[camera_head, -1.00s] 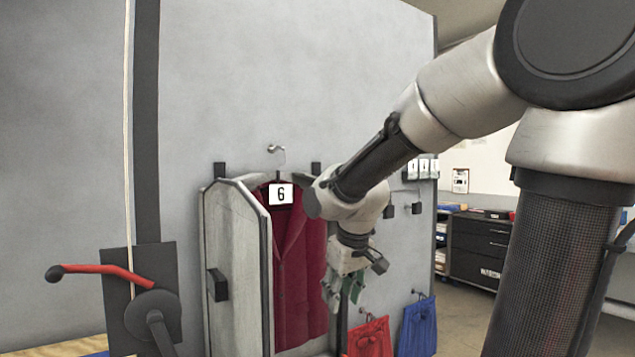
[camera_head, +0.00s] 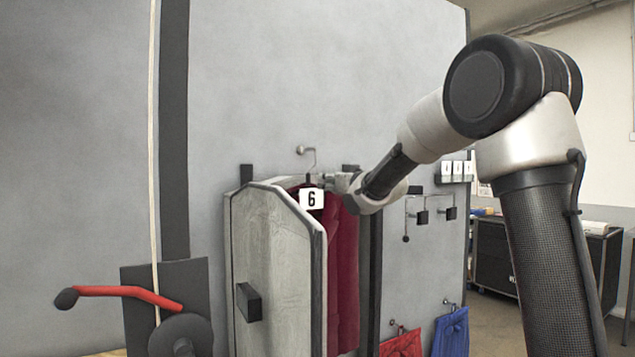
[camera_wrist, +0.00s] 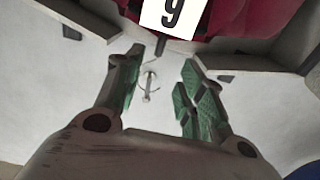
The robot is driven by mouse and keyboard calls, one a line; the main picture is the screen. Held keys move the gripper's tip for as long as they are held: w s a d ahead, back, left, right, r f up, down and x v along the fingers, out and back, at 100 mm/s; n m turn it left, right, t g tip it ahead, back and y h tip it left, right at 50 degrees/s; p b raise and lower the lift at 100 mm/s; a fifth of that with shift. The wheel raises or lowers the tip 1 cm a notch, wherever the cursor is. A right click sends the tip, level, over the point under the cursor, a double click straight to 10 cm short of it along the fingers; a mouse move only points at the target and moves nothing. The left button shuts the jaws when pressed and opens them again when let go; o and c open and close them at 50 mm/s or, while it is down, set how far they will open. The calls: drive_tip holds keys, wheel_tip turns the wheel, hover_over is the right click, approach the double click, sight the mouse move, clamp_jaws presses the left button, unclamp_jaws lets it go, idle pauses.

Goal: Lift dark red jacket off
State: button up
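The dark red jacket (camera_head: 344,270) hangs inside a narrow cabinet (camera_head: 272,270), below a metal wall hook (camera_head: 307,152). A white tag with a 6 (camera_head: 312,199) sits at its collar. In the wrist view the jacket (camera_wrist: 255,18) is at the top, with the tag (camera_wrist: 172,15) upside down. My gripper (camera_wrist: 162,62) is open, its green-padded fingers apart. The dark hanger neck (camera_wrist: 162,45) shows near the gap between the fingertips, and the wall hook (camera_wrist: 148,87) shows beyond. In the head view my gripper is beside the hanger's top, mostly hidden by my wrist.
A red lever (camera_head: 125,292) is on the wall further left. Red (camera_head: 402,343) and blue (camera_head: 451,332) garments hang low at the right. Small hooks (camera_head: 421,215) are on the panel.

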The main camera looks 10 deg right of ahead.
sight(309, 176)
drive_tip(key=x, duration=1.3)
drive_tip(key=shift+w+a+f, duration=0.1)
drive_tip(key=shift+w+a, duration=0.1)
drive_tip(key=shift+w, duration=0.1)
clamp_jaws()
drive_tip(key=shift+r, duration=0.25)
drive_tip(key=shift+r, duration=0.4)
drive_tip(key=v, duration=0.9)
idle(0.9)
drive_tip(key=v, duration=1.6)
idle(0.4)
